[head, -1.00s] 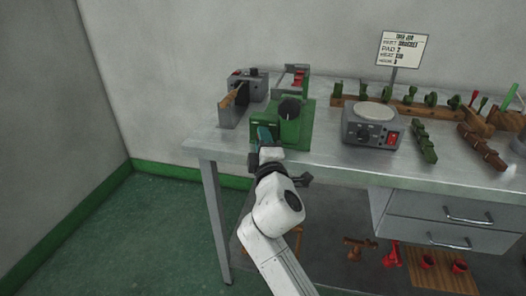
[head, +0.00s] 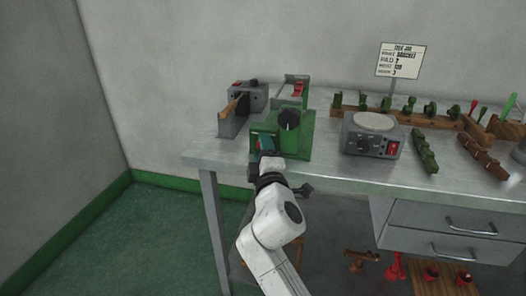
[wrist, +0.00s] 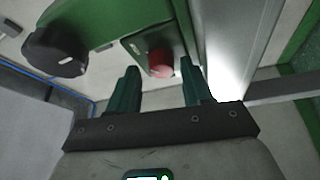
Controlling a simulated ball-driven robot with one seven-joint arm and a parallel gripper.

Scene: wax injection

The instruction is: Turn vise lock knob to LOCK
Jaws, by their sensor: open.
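The green vise-like machine (head: 300,146) stands near the left front of the bench. A large black knob (head: 289,120) with a pale mark shows on it; it also shows at the upper left of the wrist view (wrist: 57,52). A red round knob (wrist: 160,64) sits on a dark plate (wrist: 143,50) on the green body. My gripper (wrist: 160,82) is open, with its teal fingers spread at either side of the red knob's position in the wrist view. Contact cannot be told. In the head view my gripper (head: 264,143) is at the machine's front left, and the red knob is hidden.
A grey device with a wooden handle (head: 229,108) stands left of the machine. A grey hot plate (head: 371,136) with a red switch is to the right. Green and brown parts and racks (head: 438,115) fill the bench's right. The bench's front edge (head: 330,172) is close to my arm.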

